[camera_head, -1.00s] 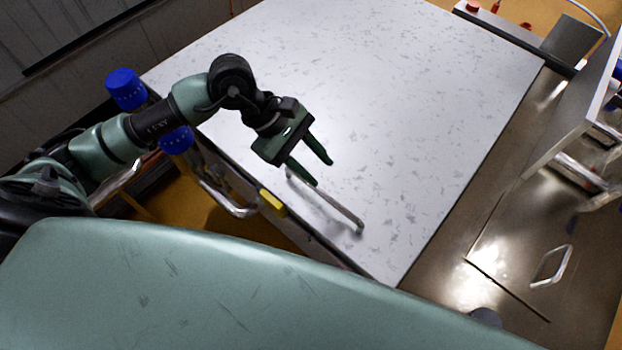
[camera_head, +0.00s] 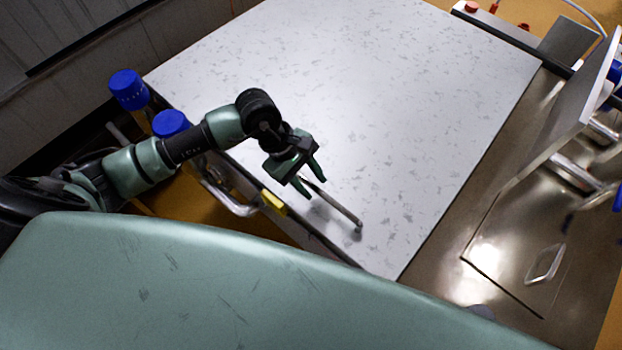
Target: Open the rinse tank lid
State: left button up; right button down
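A large white speckled panel (camera_head: 380,100), which looks like the tank lid, lies flat and closed across the middle of the view. A thin grey bar handle (camera_head: 343,212) is on it near its front edge. My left gripper (camera_head: 315,187) is at the far left end of this handle, its two green fingers apart. The bar seems to pass between or just under the fingers; I cannot tell whether they touch it. The gripper hides the bar's left end. My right gripper is not in view.
Blue-capped bottles (camera_head: 128,88) stand left of the panel. A curved metal rail (camera_head: 232,206) and a yellow block (camera_head: 273,201) are along its front edge. A steel surface with a small handle (camera_head: 545,263) lies to the right, below an upright panel (camera_head: 572,110).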

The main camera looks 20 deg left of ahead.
pick_arm(q)
grip_shut()
jog(key=shift+r, duration=0.1)
dwell(1.2)
